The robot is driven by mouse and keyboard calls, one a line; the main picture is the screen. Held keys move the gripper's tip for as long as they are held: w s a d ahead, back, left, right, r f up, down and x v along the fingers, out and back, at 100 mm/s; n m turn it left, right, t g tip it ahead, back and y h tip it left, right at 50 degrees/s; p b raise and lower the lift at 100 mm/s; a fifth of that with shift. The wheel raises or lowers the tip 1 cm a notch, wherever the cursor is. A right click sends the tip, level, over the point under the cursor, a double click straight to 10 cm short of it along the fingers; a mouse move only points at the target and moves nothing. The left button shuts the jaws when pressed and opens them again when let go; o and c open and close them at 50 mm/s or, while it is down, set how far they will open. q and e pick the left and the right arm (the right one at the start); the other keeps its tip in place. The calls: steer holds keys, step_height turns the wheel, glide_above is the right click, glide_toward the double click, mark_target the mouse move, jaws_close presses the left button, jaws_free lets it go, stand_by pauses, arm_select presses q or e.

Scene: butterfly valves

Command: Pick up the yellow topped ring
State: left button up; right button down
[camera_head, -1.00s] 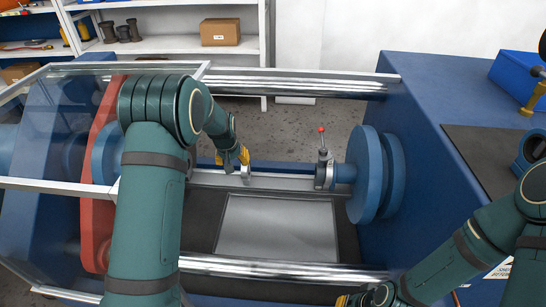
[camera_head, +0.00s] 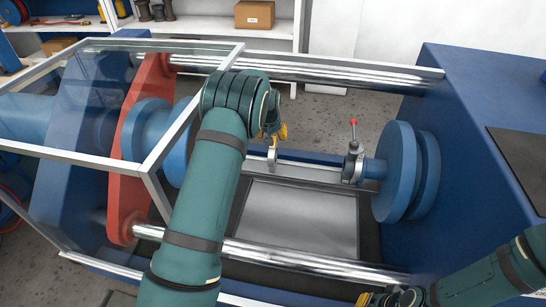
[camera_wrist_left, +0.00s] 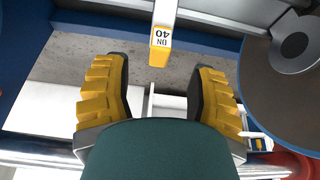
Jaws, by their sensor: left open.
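The ring is grey (camera_head: 272,157) in the head view and stands upright on the bench between the two blue discs. In the left wrist view its yellow top (camera_wrist_left: 160,42), marked DN 40, lies ahead, roughly centred between my finger tips. My left gripper (camera_head: 278,132) is open and empty, close to the ring in the head view. Its two yellow-padded fingers (camera_wrist_left: 160,66) stand wide apart in the wrist view. Whether the tips flank the ring is unclear. My right gripper (camera_head: 372,299) is partly cut off at the bottom edge, and its jaw state is unclear.
A clamp with a red-knobbed lever (camera_head: 353,160) stands right of the ring, beside the blue disc (camera_head: 397,170). A red plate (camera_head: 140,150) and glass guard frame (camera_head: 150,172) are left. Chrome bars (camera_head: 300,78) run behind and in front. A grey tray (camera_head: 300,220) lies below.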

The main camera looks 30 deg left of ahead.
mark_target(272, 154)
arm_select(q)
steer(key=b+x, duration=0.1)
steer(key=x, duration=0.4)
steer(key=shift+f, duration=0.15)
steer(key=shift+s, duration=0.1)
jaws_close()
